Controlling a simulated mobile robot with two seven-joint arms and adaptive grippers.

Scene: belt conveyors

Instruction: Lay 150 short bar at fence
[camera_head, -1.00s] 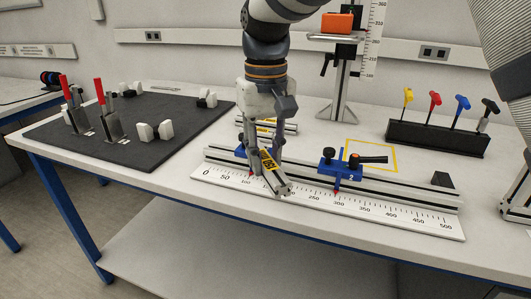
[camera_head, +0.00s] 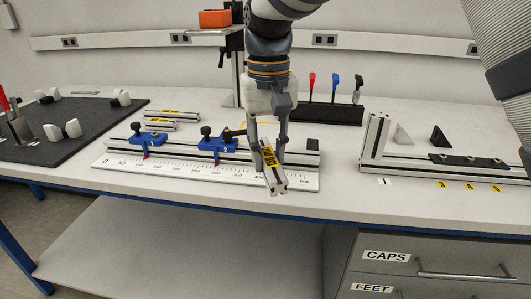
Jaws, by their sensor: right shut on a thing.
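My right gripper (camera_head: 268,158) hangs from its arm in the middle of the view, shut on a short grey bar (camera_head: 275,182) with a yellow label. The bar points toward the camera and appears above the right part of the ruler. A long metal rail (camera_head: 300,158) runs behind the white ruler strip (camera_head: 130,165), with two blue stop blocks (camera_head: 146,139) on it. To the right is a corner frame of metal profiles (camera_head: 374,140); which rail is the fence, I cannot tell. My left gripper is out of view.
Two more labelled bars (camera_head: 172,114) lie behind the rail. A black rack (camera_head: 330,113) of coloured-handled tools stands at the back. The table between ruler and frame is clear.

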